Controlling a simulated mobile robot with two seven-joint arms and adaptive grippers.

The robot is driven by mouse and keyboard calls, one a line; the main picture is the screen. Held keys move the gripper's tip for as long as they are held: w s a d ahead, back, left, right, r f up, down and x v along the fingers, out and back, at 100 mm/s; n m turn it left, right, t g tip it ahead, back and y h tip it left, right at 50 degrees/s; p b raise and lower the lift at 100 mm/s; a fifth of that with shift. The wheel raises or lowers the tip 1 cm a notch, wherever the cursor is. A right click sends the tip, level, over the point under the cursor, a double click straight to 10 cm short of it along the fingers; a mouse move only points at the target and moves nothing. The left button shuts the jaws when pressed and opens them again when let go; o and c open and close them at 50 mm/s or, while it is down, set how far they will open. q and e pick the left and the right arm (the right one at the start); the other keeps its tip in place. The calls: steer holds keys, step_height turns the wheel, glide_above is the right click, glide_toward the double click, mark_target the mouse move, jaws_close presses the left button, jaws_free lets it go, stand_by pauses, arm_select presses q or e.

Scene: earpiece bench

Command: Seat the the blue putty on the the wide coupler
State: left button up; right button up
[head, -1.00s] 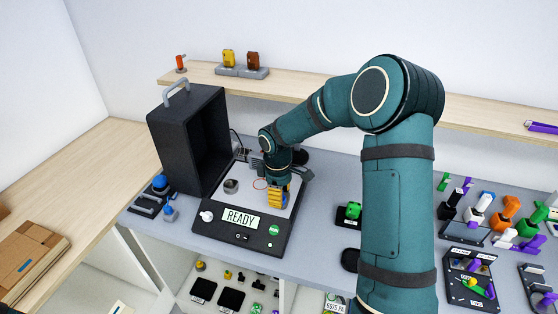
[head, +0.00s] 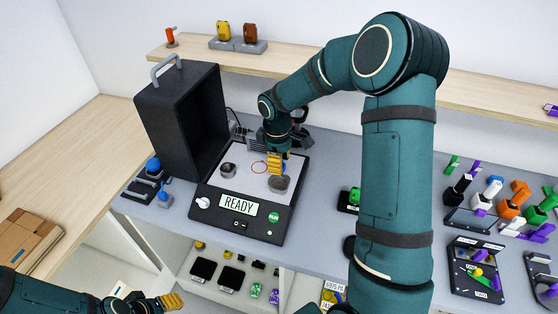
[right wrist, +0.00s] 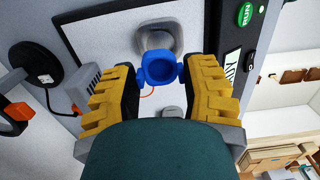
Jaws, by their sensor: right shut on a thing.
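My right gripper (head: 276,163) hangs over the light plate of the dark machine. In the right wrist view the same gripper (right wrist: 160,85) is shut on the blue putty (right wrist: 160,69), a ring-like piece with side tabs between the yellow fingers. A grey piece (right wrist: 158,37), apparently the wide coupler, stands on the plate just past the putty. In the head view this grey piece (head: 279,184) is just below the fingertips; I cannot tell whether the putty touches it. My left gripper (head: 172,301) is low at the lower left; its jaw gap is unclear.
Another grey cylinder (head: 228,170) stands on the plate's left. The machine's front has a READY display (head: 238,205) and a green RUN button (head: 274,217). A tall black case (head: 180,120) stands behind left. Coloured parts (head: 490,200) crowd the bench's right.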

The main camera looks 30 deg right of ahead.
mark_target(280, 184)
steer(key=shift+f+b, duration=2)
steer(key=shift+f, duration=0.95)
steer(key=shift+f, duration=0.35)
steer(key=o, duration=1.2)
steer(key=shift+r, duration=0.15)
steer(key=r, duration=1.1)
steer(key=shift+w+a+r, duration=0.2)
steer(key=shift+a+r, duration=0.05)
steer(key=shift+r, duration=0.15)
steer(key=shift+f, duration=0.1)
